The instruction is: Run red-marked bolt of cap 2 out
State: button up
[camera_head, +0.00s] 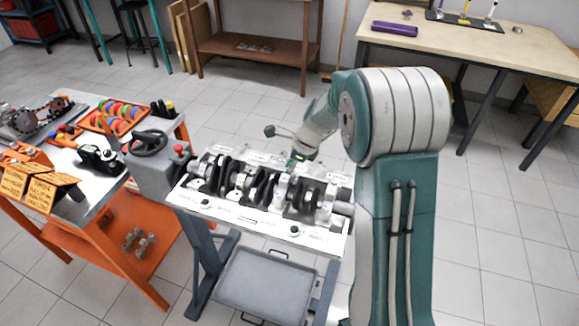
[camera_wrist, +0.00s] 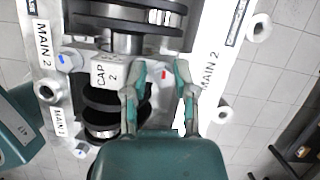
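Cap 2 (camera_wrist: 108,72) is a pale block with a "CAP 2" label, seated across the dark crankshaft in the wrist view. A red mark (camera_wrist: 165,75) shows just right of cap 2, on a pale spot where the red-marked bolt sits; the bolt's outline is hard to make out. My gripper (camera_wrist: 159,70) is open, one finger on each side of the red mark, with a visible gap between them. Whether the fingers touch the bolt is unclear. In the head view my gripper (camera_head: 300,158) is over the engine block (camera_head: 258,216), largely hidden by my arm.
A blue-marked bolt (camera_wrist: 67,59) lies left of cap 2. The block stands on a grey stand with a lower tray (camera_head: 262,285). An orange cart (camera_head: 120,262) with tools is at left. A wooden workbench (camera_head: 480,55) is behind at right.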

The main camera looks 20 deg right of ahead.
jog(key=shift+d, duration=0.1)
grip_shut()
jog(key=shift+d, duration=0.55)
jog(key=shift+n, duration=0.3)
